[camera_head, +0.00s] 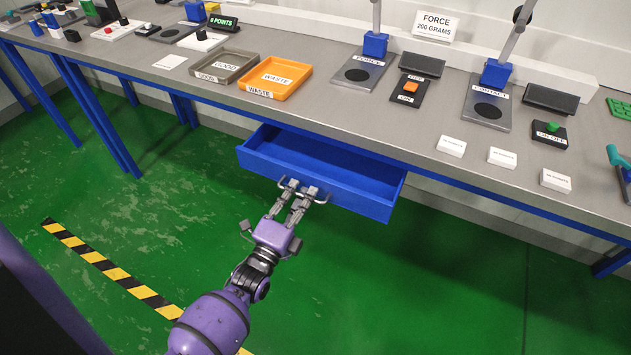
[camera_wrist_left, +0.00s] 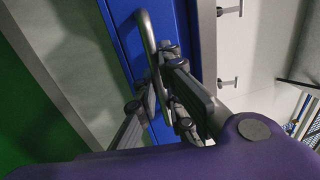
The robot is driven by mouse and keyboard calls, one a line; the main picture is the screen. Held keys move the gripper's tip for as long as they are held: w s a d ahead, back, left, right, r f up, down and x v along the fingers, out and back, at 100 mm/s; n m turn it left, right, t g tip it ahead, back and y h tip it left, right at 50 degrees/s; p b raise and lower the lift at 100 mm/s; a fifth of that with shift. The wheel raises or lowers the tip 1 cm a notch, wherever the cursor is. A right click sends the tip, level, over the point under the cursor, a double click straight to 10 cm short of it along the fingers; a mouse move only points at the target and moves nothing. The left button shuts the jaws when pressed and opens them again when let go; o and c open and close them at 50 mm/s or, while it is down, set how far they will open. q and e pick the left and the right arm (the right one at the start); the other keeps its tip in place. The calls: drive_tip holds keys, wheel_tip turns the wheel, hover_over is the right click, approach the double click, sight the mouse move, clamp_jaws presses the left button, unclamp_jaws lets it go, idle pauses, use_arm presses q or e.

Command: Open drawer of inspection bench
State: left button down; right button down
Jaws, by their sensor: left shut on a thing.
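The inspection bench (camera_head: 335,118) has a grey top and a blue frame. Its blue drawer (camera_head: 372,200) stands pulled out below the front edge, and the inside that shows looks empty. My left gripper (camera_head: 302,190) is at the drawer front, shut on the metal drawer handle (camera_head: 284,184). In the left wrist view, the gripper's fingers (camera_wrist_left: 160,100) are on either side of the handle (camera_wrist_left: 147,40), against the blue drawer front (camera_wrist_left: 128,42). My right gripper does not show in either view.
A grey GOOD tray (camera_head: 205,78) and an orange WASTE tray (camera_head: 292,92) sit on the bench above the drawer. Test stands, switches and small white blocks (camera_head: 451,146) stand to the right. The green floor before the drawer is clear, with a striped line (camera_head: 95,258).

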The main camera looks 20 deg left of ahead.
use_arm(q)
drive_tip(key=s+p, duration=0.2)
drive_tip(key=s, duration=1.2)
drive_tip(key=shift+s+a+p, duration=0.2)
drive_tip(key=shift+s+p, duration=0.1)
drive_tip(key=shift+s, duration=0.05)
drive_tip(key=c, duration=1.8)
unclamp_jaws()
drive_tip(key=shift+c, duration=0.2)
drive_tip(key=s+f, duration=0.2)
drive_tip(key=s, duration=0.9)
drive_tip(key=shift+s+a, duration=0.25)
drive_tip(key=shift+s, duration=0.15)
drive_tip(key=shift+f, duration=0.1)
